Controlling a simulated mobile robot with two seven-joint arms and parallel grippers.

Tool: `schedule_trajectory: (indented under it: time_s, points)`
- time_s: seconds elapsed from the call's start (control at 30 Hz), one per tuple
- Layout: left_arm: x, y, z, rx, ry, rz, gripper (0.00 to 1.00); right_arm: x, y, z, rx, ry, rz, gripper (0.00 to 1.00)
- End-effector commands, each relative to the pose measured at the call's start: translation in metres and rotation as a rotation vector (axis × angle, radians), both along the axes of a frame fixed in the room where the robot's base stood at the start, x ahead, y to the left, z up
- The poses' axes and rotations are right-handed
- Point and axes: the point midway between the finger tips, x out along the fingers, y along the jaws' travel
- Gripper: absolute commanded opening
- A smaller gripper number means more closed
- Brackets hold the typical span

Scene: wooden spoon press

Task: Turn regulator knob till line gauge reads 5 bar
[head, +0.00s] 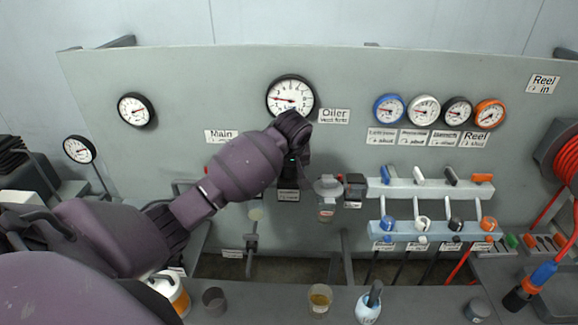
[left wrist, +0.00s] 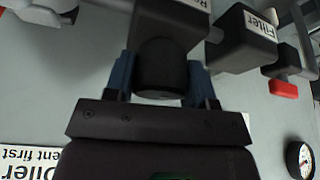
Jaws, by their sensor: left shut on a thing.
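The regulator knob (left wrist: 162,68) is a dark round cap under the black regulator body (left wrist: 172,20) in the left wrist view. My left gripper (left wrist: 162,82) has its blue fingers on both sides of the knob and is shut on it. In the head view my left wrist (head: 292,130) hides most of the gripper and knob. A large white gauge (head: 291,95) is above them, its needle pointing left; I cannot read its exact value or confirm it is the line gauge. My right gripper is not in view.
A clear oiler bowl (head: 327,190) hangs right of my wrist. Several small gauges (head: 389,108) and coloured valves (head: 388,224) are farther right. Cups (head: 320,298) stand on the front ledge.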

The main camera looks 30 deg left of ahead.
Motion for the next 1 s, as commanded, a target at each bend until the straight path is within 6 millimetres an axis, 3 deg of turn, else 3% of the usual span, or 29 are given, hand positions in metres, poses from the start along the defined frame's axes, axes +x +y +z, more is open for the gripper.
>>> schedule_trajectory:
  time_s: [0.27, 1.0]
  points:
    - [-0.0006, 0.0008, 0.0002, 0.001, -0.001, -0.183, 0.27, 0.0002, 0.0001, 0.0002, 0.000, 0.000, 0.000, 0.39]
    - [-0.0002, 0.0015, 0.0006, 0.001, 0.000, -0.883, 0.27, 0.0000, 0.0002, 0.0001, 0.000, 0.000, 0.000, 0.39]
